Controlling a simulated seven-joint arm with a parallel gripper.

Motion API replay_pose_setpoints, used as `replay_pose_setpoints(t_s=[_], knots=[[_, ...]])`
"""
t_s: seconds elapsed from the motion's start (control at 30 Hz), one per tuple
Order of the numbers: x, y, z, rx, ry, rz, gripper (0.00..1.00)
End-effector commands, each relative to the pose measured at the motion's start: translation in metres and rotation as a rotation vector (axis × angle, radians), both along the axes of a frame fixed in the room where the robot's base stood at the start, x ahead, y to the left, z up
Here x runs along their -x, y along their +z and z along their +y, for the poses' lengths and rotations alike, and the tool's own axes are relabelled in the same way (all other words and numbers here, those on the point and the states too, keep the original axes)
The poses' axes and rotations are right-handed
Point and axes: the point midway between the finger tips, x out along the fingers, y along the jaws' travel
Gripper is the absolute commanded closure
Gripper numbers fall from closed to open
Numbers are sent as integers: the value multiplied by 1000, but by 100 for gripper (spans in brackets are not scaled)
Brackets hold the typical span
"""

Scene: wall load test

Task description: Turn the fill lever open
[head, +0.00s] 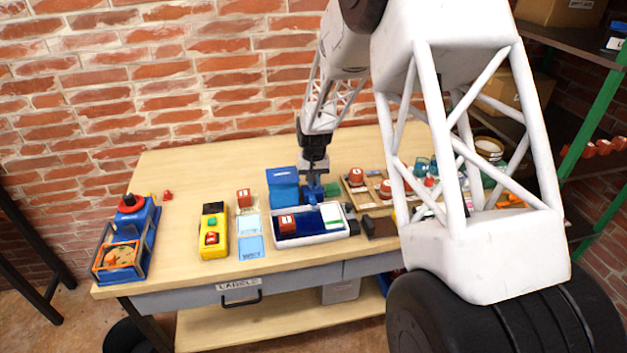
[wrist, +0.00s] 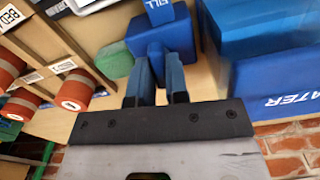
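The blue fill lever shows in the wrist view as a block and arm with a white "FILL" label (wrist: 160,10), joined to a blue body (wrist: 148,42). My gripper (wrist: 160,72) points at this blue body, with its two fingers a little apart and their tips at or against it. Whether the fingers clamp part of the lever is hidden. In the head view my gripper (head: 313,166) points down onto the blue fill fixture (head: 312,191), behind a white tray (head: 318,237) with a blue inside. A blue water tank (head: 284,188) stands just left of it.
The water tank (wrist: 280,85) is close on the right in the wrist view. A green piece (wrist: 114,58) and red labelled cylinders in a wooden rack (wrist: 60,35) lie to the left. A yellow control box (head: 214,232) stands left on the table; the table's back left is clear.

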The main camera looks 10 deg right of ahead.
Motion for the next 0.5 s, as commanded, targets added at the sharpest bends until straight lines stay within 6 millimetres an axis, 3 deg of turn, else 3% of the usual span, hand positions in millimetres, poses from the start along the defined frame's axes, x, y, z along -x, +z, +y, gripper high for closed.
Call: replay_pose_setpoints(t_s=[0.5], knots=[[0, 0, 0, 0, 117, -1, 100]])
